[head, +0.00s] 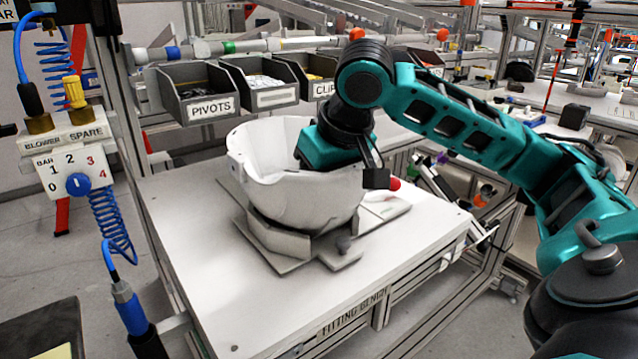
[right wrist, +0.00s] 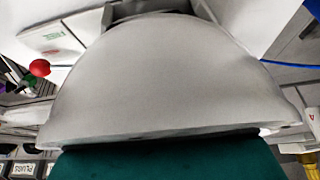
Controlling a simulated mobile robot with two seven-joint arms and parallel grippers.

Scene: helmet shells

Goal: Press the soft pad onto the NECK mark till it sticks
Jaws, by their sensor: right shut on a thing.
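The white helmet shell (head: 295,205) sits open side up on a grey cradle (head: 272,240) on the fitting bench. The NECK mark is not visible in either view. In the right wrist view, the shell's pale outer wall (right wrist: 165,80) fills the middle, with my teal hand along the bottom edge. My left gripper is out of view.
Bins labelled PIVOTS (head: 208,105) and CLIPS, with another between them, line the bench's back. A red ball-shaped knob (head: 394,184) is close to the shell's right side. A blower panel (head: 75,170) with a blue hose stands left. The bench top (head: 190,235) is clear at front left.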

